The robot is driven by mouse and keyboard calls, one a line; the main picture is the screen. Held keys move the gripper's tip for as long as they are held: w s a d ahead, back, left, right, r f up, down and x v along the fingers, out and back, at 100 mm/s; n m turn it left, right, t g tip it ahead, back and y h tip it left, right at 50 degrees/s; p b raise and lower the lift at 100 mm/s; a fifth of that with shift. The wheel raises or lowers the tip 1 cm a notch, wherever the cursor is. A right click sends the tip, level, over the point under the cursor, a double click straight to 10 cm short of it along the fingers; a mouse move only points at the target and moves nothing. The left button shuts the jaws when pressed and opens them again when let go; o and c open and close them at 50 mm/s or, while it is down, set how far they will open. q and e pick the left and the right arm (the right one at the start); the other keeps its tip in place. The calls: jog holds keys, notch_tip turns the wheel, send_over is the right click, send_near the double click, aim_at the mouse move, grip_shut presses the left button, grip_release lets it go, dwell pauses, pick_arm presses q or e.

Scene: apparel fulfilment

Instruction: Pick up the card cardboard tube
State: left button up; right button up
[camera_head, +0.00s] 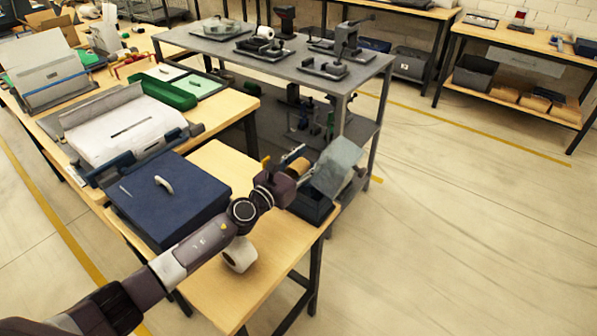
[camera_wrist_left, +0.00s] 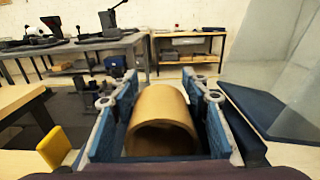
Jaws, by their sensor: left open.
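The cardboard tube (camera_wrist_left: 162,103) is a short brown cylinder. In the left wrist view its open end faces the camera and it lies between the two blue-padded fingers of my left gripper (camera_wrist_left: 160,92). The fingers stand open on either side of it; whether either pad touches it is unclear. In the head view the tube (camera_head: 299,167) shows as a small brown patch at the tip of my left gripper (camera_head: 296,162), near the far right corner of the wooden table. What bears the tube from below is hidden. My right gripper is not in view.
A blue box (camera_head: 170,200) is to the left. A grey metal table (camera_head: 215,46) stands behind.

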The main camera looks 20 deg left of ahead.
pick_arm(q)
jog(key=shift+w+d, duration=0.1)
jog(key=shift+w, duration=0.1)
jog(key=shift+c, duration=0.4)
jog(key=c, duration=0.4)
jog(key=shift+c, duration=0.2)
jog(key=shift+r, duration=0.15)
jog(key=shift+c, duration=0.3)
